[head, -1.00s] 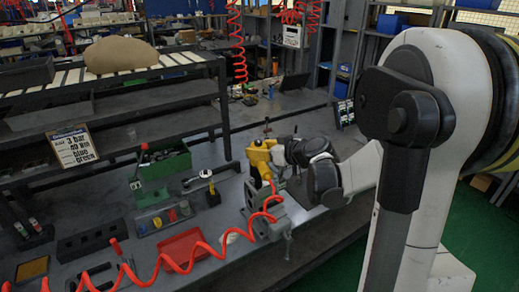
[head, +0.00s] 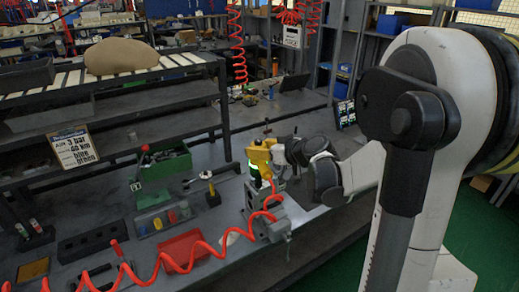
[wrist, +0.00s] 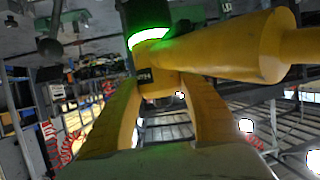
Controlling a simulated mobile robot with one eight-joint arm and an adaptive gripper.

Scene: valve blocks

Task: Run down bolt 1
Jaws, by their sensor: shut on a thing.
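My gripper (head: 279,154) is shut on a yellow power tool (head: 259,155), which stands above a grey block held in a vise (head: 268,225) on the bench. A green ring (head: 254,172) glows on the lower part of the tool. In the wrist view the yellow tool body (wrist: 228,48) fills the top right, with the glowing ring (wrist: 150,37) at its left. The tool's lower end is over the block, but I cannot tell whether it touches a bolt. Bolt 1 is hidden or too small to make out.
A red coiled hose (head: 190,260) runs across the front of the bench to the tool. A red tray (head: 184,249), a green box (head: 164,165), a hammer (head: 209,186) and a dark holed block (head: 90,241) lie to the left. A shelf rack (head: 120,110) stands behind.

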